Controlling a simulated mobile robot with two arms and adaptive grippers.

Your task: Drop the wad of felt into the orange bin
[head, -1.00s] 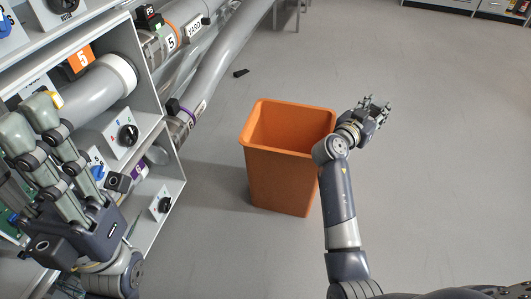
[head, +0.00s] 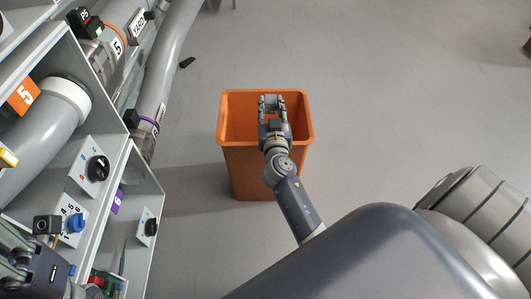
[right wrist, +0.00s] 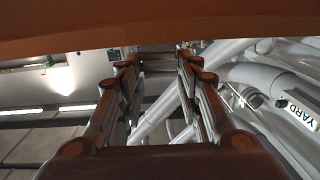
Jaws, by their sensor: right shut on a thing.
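The orange bin (head: 236,165) stands on the floor in the middle of the head view, its opening facing up. My right gripper (head: 272,99) is over the bin's opening, its fingers pointing to the far side. In the right wrist view its fingers (right wrist: 160,66) reach forward, with a small dull patch, the wad of felt (right wrist: 157,64), between the tips. The wad cannot be made out in the head view. An orange-brown band of the bin (right wrist: 160,25) crosses the top of the wrist view. My left gripper (head: 30,262) is partly cut off at the lower left; its fingertips are hidden.
A grey shelf unit (head: 150,190) with dials and pipes stands to the left of the bin. A large pipe (head: 172,70) runs behind it. A small dark object (head: 187,62) lies on the floor. The floor (head: 400,100) to the right is clear.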

